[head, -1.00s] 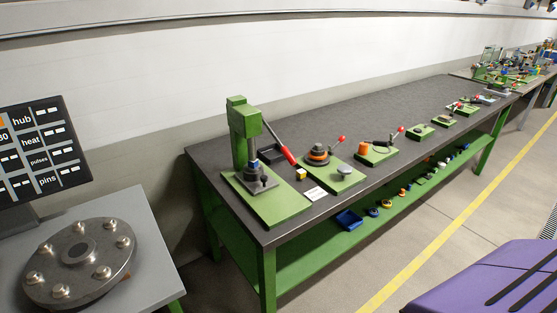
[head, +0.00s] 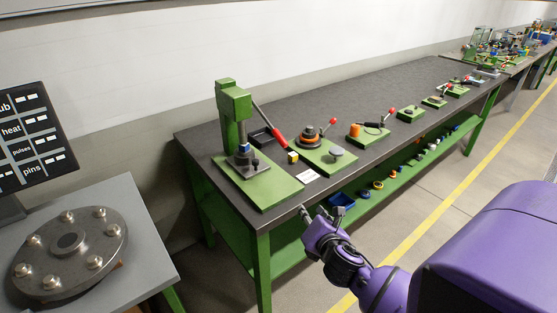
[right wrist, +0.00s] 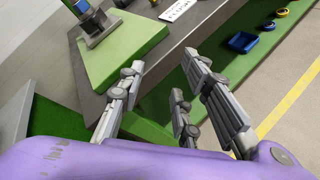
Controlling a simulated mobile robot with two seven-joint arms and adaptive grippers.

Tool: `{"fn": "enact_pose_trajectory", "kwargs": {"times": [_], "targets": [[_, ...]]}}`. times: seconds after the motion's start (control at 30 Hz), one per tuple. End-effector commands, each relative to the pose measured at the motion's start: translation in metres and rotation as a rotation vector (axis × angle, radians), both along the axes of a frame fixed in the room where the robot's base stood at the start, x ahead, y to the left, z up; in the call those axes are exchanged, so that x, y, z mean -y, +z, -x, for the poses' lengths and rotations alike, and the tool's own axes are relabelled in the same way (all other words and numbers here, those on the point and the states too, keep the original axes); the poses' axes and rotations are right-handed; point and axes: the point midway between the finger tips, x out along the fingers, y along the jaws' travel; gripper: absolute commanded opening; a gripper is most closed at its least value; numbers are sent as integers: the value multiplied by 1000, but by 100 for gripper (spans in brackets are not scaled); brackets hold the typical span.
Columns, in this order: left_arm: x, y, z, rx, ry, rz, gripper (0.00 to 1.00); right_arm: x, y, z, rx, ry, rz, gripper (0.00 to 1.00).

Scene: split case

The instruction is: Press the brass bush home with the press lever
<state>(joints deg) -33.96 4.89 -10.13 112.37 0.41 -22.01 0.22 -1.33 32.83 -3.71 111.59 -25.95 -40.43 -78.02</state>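The press (head: 234,115) is a green column on a green base plate at the near left end of the bench. Its press lever (head: 270,126) slants down to the right and ends in a red grip. Under the press head a grey fixture (head: 245,166) carries a blue part; I cannot make out the brass bush there for certain. The fixture also shows at the top left of the right wrist view (right wrist: 95,28). My right gripper (head: 312,211) is off the bench's front edge, below and right of the press, with fingers spread and empty (right wrist: 163,72). My left gripper is out of view.
A black tray (head: 263,137) is behind the lever. More green fixtures line the bench. A blue bin (head: 342,200) is on the lower shelf. A flanged disc (head: 70,250) stands at left.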

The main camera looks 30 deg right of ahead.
Motion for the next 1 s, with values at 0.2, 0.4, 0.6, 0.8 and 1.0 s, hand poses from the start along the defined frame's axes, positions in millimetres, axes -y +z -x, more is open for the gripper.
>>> {"fn": "enact_pose_trajectory", "kwargs": {"times": [0.2,0.4,0.6,0.8,1.0], "targets": [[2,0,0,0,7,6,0,23,104,-111,77,341,764,31],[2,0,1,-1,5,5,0,27,140,-142,91,436,1067,31],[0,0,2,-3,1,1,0,28,144,-164,94,441,1088,31],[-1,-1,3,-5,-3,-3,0,31,143,-197,93,440,1085,31],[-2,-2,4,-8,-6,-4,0,32,141,-216,92,441,1084,31]]}}
